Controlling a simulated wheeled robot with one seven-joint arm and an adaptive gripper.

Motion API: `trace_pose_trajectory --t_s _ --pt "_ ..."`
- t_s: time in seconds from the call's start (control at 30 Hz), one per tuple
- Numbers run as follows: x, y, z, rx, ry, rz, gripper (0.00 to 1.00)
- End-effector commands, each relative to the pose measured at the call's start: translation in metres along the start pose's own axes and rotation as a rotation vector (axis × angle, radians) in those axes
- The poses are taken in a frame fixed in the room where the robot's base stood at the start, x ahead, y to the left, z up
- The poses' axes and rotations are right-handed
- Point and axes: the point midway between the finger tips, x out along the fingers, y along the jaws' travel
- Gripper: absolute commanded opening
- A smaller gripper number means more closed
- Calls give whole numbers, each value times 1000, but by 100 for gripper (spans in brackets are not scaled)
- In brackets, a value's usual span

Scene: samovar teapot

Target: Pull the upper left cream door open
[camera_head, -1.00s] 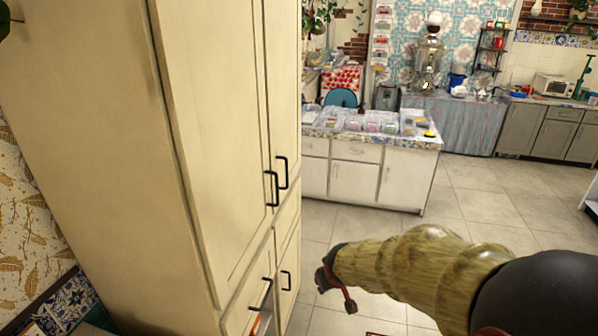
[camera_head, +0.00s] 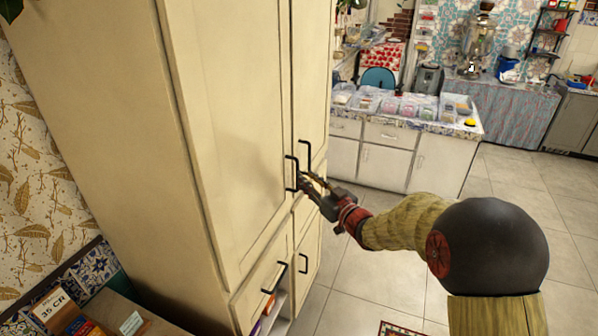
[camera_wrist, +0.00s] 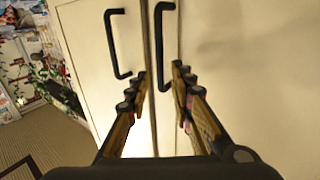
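The upper left cream door (camera_head: 232,120) is the nearer upper door of a tall cabinet and looks shut. Its black bar handle (camera_head: 291,173) is near its right edge; I take it to be the right-hand handle in the wrist view (camera_wrist: 164,40), which looks rolled over. The other upper door's handle (camera_head: 306,153) is just beyond it. My gripper (camera_head: 308,181) is at the near handle in the head view. In the wrist view my gripper (camera_wrist: 160,72) is open, with one end of that handle between its fingertips. I cannot tell whether they touch.
A white counter (camera_head: 385,150) with trays stands behind. The tiled floor (camera_head: 380,285) right of the cabinet is mostly clear.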

Motion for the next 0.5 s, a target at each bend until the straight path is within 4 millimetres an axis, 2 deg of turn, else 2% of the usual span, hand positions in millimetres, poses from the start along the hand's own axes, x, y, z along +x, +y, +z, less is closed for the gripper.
trace_pose_trajectory --t_s 0.3,0.5 --pt "47 0 2 -1 -2 0 23" --pt "60 0 1 -1 -2 1 23"
